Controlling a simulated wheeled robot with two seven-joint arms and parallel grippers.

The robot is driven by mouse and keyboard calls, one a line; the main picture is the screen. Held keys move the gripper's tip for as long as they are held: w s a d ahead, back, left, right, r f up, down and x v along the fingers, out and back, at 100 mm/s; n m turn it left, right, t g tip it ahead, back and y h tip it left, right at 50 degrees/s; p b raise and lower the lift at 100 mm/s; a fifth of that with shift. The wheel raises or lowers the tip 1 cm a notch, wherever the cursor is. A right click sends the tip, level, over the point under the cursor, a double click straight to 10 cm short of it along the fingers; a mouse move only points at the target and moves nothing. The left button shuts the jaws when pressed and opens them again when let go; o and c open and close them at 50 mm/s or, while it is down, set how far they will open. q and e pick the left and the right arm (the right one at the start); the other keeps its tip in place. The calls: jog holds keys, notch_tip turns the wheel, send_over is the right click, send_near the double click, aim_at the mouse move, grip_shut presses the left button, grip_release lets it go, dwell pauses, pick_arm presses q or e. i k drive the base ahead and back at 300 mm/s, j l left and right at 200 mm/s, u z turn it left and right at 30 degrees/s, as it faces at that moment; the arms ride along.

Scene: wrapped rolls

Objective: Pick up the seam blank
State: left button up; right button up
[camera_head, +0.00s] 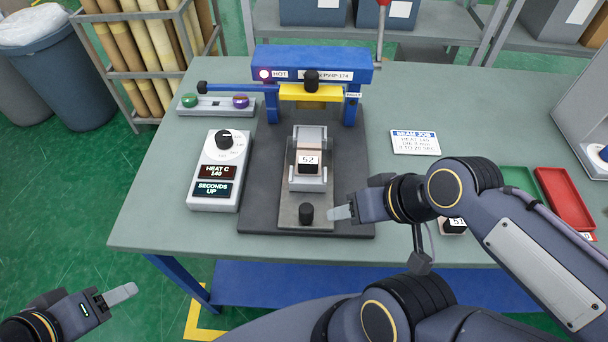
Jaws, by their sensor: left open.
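A small block labelled 52 (308,162), likely a seam blank, sits in the grey metal carriage (308,183) on the press's slide plate. A dark block with a white label (454,226), apparently reading 51, sits on the table and is partly hidden by my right arm. I cannot tell which of the two is the seam blank. My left gripper (122,294) is open, low at the bottom left, off the table and away from both blocks. My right gripper (341,213) points left beside the slide's black knob (306,213); its jaw gap does not show.
The blue press (313,62) with a yellow bar stands behind the carriage. A control box (219,170) reads HEAT C 140. Green (519,182) and red (565,198) trays lie at the right. A job card (415,142) lies on clear tabletop.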

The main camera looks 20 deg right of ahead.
aim_at(309, 149)
jog(key=k+j+z, duration=0.15)
jog(key=k+j, duration=0.2)
jog(key=z, duration=2.15)
jog(key=u, duration=1.35)
